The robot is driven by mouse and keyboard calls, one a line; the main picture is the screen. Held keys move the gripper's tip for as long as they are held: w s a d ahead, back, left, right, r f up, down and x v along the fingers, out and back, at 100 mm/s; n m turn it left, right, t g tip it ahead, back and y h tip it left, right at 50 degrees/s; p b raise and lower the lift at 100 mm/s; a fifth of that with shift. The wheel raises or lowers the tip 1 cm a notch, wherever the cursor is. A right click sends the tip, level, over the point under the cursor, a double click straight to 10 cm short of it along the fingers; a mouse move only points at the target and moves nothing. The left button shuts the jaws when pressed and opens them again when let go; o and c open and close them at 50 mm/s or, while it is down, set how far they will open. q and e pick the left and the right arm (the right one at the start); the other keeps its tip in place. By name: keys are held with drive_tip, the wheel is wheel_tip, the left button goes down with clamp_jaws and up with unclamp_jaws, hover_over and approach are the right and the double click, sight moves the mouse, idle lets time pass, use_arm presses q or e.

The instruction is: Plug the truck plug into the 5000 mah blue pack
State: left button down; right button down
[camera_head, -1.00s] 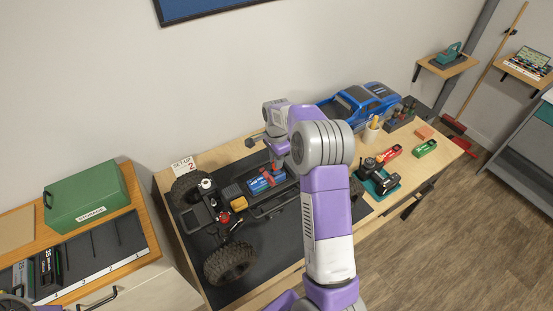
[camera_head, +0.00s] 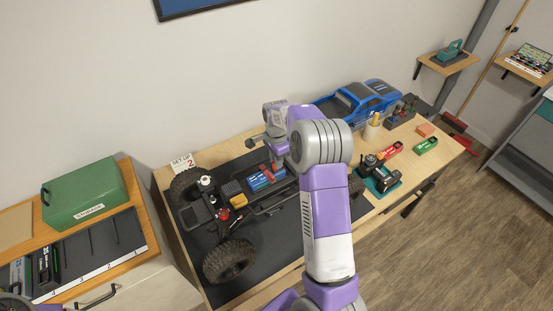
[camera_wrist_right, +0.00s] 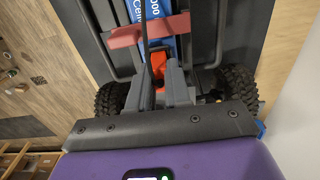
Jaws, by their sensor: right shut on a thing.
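The truck chassis (camera_head: 239,206) sits on a dark mat with the blue pack (camera_head: 261,180) in its middle, under a red strap. In the right wrist view, the blue pack (camera_wrist_right: 162,48) shows "5000" on its label, and the red strap (camera_wrist_right: 124,37) crosses it. My right gripper (camera_head: 277,166) is over the pack's far end. In the wrist view my right gripper (camera_wrist_right: 160,85) is shut on a small orange-red plug (camera_wrist_right: 158,66), with a dark cable beside it. Whether the plug touches or sits in the pack's connector cannot be told. My left gripper is not in view.
A blue truck body (camera_head: 360,102) stands at the table's back right. A teal stand with a black device (camera_head: 379,174), a red pack (camera_head: 389,150) and a green pack (camera_head: 426,145) lie to the right. A green storage box (camera_head: 84,194) is on the left bench.

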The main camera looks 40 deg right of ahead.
drive_tip(key=shift+f, duration=0.15)
drive_tip(key=c, duration=1)
unclamp_jaws()
drive_tip(key=shift+r, duration=3.8)
